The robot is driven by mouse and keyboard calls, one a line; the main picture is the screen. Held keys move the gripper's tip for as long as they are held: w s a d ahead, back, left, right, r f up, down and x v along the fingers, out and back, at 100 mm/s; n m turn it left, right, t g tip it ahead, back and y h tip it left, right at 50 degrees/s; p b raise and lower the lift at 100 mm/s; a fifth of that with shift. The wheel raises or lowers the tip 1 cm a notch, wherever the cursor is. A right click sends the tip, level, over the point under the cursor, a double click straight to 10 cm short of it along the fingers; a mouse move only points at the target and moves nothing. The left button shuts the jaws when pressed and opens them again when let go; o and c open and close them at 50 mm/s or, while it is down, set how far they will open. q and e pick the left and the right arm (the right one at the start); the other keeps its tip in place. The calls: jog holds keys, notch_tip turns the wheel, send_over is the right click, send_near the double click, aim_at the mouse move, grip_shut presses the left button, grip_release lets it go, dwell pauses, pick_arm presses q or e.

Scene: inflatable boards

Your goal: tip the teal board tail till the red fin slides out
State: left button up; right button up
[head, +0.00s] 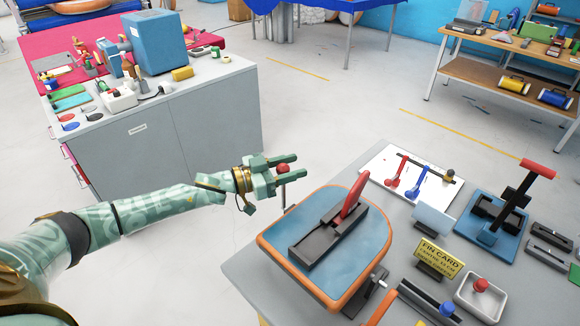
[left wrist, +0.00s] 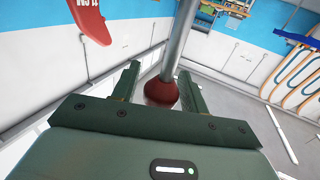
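The teal board tail (head: 352,268) with an orange rim lies at the near edge of the grey workbench. A dark fin box (head: 315,240) sits on top of it. The red fin (head: 352,197) stands tilted in the box; part of a red fin also shows in the left wrist view (left wrist: 90,20). A red ball knob (left wrist: 161,93) on a grey rod (left wrist: 178,40) rises beside the board's far left. My left gripper (head: 293,167) has its fingers on either side of the knob, seemingly with a small gap. My right gripper is out of view.
On the workbench are a yellow "FIN CARD" sign (head: 438,260), a white tray (head: 482,297) with a red knob, a blue stand with a red-handled press (head: 490,218) and a white panel (head: 408,180) with red and blue fins. A grey cabinet (head: 190,130) stands left; floor lies between.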

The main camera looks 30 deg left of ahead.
pick_arm(q)
grip_shut()
jog(key=shift+s+f+b, duration=0.25)
jog(key=shift+s+b, duration=0.05)
jog(key=shift+b, duration=0.1)
jog(key=s+t+h+b, duration=0.1)
jog(key=s+a+m+t+h+b, duration=0.1)
jog(key=s+b, duration=0.1)
jog(key=s+m+h+b, duration=0.1)
jog(key=shift+s+a+t+b, duration=0.35)
jog(key=shift+t, duration=0.05)
jog(key=shift+o, duration=0.2)
grip_release()
jog(key=shift+o, duration=1.3)
jog(key=shift+s+a, duration=0.1)
